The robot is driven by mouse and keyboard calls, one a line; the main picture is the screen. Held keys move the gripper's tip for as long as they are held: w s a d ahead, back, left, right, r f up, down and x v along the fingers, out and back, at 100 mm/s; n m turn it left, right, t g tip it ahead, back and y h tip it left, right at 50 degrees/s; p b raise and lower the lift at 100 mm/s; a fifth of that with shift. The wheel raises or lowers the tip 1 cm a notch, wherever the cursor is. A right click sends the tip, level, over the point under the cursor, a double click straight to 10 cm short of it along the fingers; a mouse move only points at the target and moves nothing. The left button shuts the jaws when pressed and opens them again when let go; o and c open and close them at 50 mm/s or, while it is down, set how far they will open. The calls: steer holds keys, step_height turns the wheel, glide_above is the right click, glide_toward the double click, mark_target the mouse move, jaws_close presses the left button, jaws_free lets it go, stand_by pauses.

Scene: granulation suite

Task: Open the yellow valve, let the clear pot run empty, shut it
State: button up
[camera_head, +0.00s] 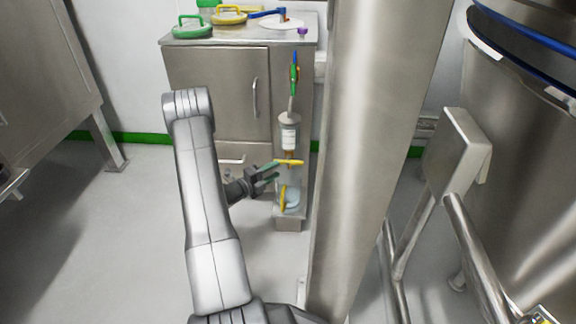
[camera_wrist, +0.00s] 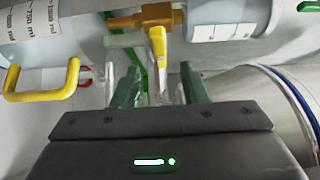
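The clear pot (camera_head: 289,137), with a white label, hangs upright on the narrow steel stand. In the wrist view, which lies sideways, the pot (camera_wrist: 228,14) is at the upper right. Below its outlet is a brass valve (camera_wrist: 148,20) with a yellow lever (camera_head: 289,162). The lever sticks out crosswise to the outlet, toward my gripper. My gripper (camera_head: 272,174) is open beside and slightly below the valve. In the wrist view, the lever (camera_wrist: 158,44) shows between the green fingers of my gripper (camera_wrist: 160,88), with gaps on both sides. Whether liquid remains in the pot is unclear.
A clear jug (camera_head: 293,199) with a yellow handle (camera_wrist: 62,84) stands below the valve on the stand's foot. A steel cabinet (camera_head: 215,95) behind bears coloured clamps. A steel column (camera_head: 375,130) rises close on the right. The floor at left is clear.

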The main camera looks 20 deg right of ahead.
mark_target(287, 164)
steer(key=b+x, duration=0.1)
steer(key=x, duration=0.6)
steer(key=shift+w+d+b, duration=0.1)
steer(key=shift+d+b, duration=0.1)
steer(key=shift+b, duration=0.1)
jaws_close()
